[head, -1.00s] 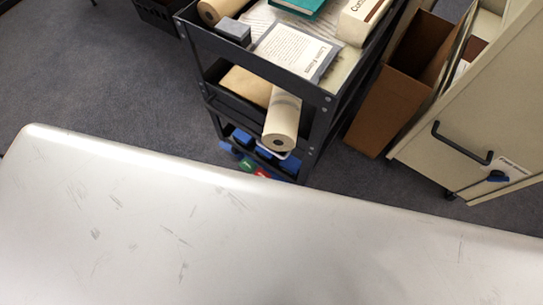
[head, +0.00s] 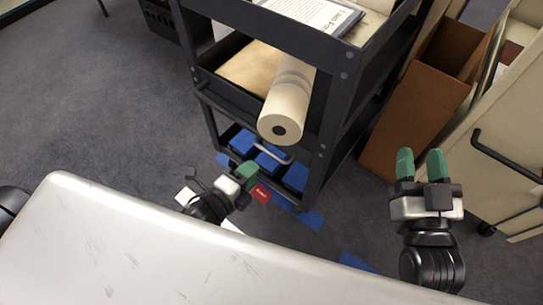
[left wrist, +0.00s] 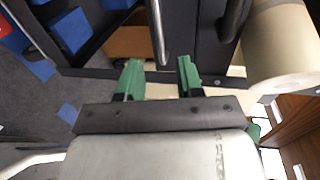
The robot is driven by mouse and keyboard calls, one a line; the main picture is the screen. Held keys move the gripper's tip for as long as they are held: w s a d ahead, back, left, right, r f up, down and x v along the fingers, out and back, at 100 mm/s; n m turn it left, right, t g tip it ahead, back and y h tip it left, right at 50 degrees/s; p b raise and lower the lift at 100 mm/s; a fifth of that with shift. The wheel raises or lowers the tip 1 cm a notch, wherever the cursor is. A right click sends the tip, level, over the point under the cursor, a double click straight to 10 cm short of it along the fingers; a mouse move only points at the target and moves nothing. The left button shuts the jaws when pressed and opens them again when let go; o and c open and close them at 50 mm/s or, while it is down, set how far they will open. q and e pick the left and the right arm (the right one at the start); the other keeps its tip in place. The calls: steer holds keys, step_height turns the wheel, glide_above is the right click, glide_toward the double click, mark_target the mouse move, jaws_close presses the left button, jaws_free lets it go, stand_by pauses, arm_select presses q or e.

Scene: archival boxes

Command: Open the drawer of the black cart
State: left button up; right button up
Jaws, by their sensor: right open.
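The black cart (head: 336,115) stands ahead in the head view, with open shelves above and a low section holding blue items. A pale metal handle (head: 272,153) crosses the front of that low section. My left gripper (head: 248,174) is low in front of it, just short of the handle. In the left wrist view its two green fingers (left wrist: 159,76) are apart, with nothing between them. A metal bar (left wrist: 158,32), which looks like the handle, is beyond the fingertips and lined up with the gap. My right gripper (head: 420,163) is open and empty, right of the cart.
A rolled tube (head: 288,104) sticks out of the cart's middle shelf above my left gripper. A brown box (head: 418,115) and a beige cabinet (head: 510,165) stand to the right. A pale, scratched surface (head: 130,250) fills the foreground. Blue pieces and a red label (head: 261,193) are low by the cart.

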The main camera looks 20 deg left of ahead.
mark_target(270, 155)
arm_select(q)
steer(key=shift+b+x, duration=0.95)
steer(key=shift+x, duration=3.55)
arm_select(e)
step_height(270, 155, up, 5)
steer(key=s+t+y, duration=0.1)
steer(key=s+t, duration=0.1)
steer(key=t, duration=0.3)
steer(key=shift+s+r+t+y, duration=0.2)
steer(key=shift+s+t+y, duration=0.1)
steer(key=shift+s+y, duration=0.1)
arm_select(q)
steer(key=shift+c, duration=0.2)
arm_select(e)
steer(key=shift+a, duration=0.1)
arm_select(q)
jaws_close()
